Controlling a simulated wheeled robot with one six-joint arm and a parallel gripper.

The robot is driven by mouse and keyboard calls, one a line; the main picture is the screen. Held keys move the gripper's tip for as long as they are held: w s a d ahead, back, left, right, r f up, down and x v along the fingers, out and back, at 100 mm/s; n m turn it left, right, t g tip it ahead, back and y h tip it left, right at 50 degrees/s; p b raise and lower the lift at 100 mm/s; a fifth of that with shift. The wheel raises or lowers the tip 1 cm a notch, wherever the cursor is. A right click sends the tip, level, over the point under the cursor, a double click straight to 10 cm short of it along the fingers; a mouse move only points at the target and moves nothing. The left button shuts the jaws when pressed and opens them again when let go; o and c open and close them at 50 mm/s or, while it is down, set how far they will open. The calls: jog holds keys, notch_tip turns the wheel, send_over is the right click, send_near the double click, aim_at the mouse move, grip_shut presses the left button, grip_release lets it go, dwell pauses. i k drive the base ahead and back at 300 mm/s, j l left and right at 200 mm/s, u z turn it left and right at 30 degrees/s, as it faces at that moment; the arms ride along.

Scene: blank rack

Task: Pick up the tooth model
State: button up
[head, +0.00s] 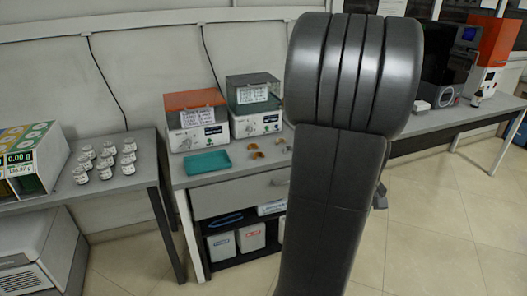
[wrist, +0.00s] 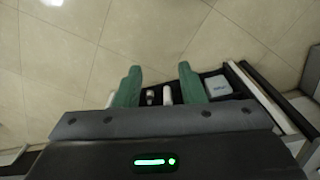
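Several small brownish-orange pieces (head: 257,155) lie on the grey bench top right of the teal tray in the head view. They look like small dental models, but they are too small to tell which is the tooth model. My gripper (wrist: 160,72) shows in the wrist view with its two green fingers apart and nothing between their tips. Tiled floor lies beyond the tips. In the head view my arm hides most of the gripper and part of the bench. No tooth model is clear in the wrist view.
A teal tray (head: 207,162) stands left of the pieces. Two boxy devices, one with an orange lid (head: 195,120) and one with a dark lid (head: 254,107), stand behind. Under the bench, a dark shelf (head: 235,262) holds white bins. Floor at right is clear.

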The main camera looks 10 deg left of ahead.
aim_at(259, 154)
jog(key=i+j+u, duration=0.1)
jog(key=i+j, duration=0.2)
jog(key=i+j+u, duration=0.1)
jog(key=i+j, duration=0.15)
jog(key=i, duration=0.25)
jog(key=i+j+u, duration=0.1)
jog(key=i+j, duration=0.15)
jog(key=i, duration=0.15)
jog(key=i+j+u, duration=0.1)
jog(key=i, duration=0.35)
jog(key=j, duration=0.1)
